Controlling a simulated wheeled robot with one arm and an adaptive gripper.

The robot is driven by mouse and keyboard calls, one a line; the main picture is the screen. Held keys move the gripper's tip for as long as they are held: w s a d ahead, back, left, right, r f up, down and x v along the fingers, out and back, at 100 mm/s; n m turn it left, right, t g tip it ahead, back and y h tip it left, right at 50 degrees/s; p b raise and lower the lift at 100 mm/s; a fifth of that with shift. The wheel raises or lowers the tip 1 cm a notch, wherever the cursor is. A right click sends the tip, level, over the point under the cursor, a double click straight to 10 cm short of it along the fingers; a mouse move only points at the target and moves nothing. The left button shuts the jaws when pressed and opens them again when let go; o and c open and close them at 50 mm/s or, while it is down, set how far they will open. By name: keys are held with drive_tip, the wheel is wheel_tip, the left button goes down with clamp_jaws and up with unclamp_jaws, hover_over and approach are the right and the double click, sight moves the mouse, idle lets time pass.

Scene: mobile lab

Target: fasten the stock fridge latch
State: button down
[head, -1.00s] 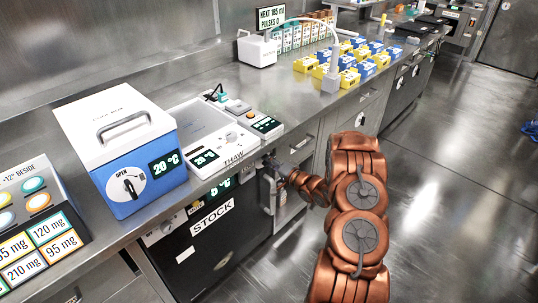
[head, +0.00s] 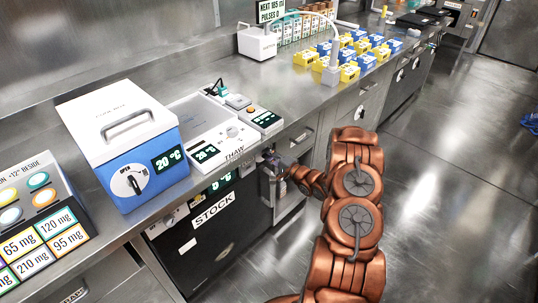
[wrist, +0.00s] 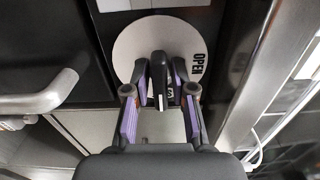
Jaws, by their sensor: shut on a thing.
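The stock fridge has a dark door with a STOCK label (head: 213,210) and sits under the counter. In the wrist view its latch is a dark lever (wrist: 158,72) on a white round plate (wrist: 130,45) marked OPEN, which is at the plate's right side. My gripper (wrist: 160,93) has purple-padded fingers on both sides of the lever and is shut on it. In the head view my gripper (head: 271,163) is small at the fridge's right side, and the latch cannot be made out there.
A fridge handle bar (wrist: 42,97) stands out left of the latch. A metal edge (wrist: 268,70) runs close on the right. On the counter above are the blue cool box (head: 140,150) and the thaw unit (head: 215,140). The floor (head: 440,200) to the right is clear.

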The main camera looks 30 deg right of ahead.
drive_tip(key=c, duration=1.2)
unclamp_jaws()
drive_tip(key=shift+o, duration=0.2)
drive_tip(key=shift+s, duration=0.1)
drive_tip(key=v, duration=1.1)
drive_tip(key=shift+s+d, duration=0.2)
drive_tip(key=shift+s, duration=0.2)
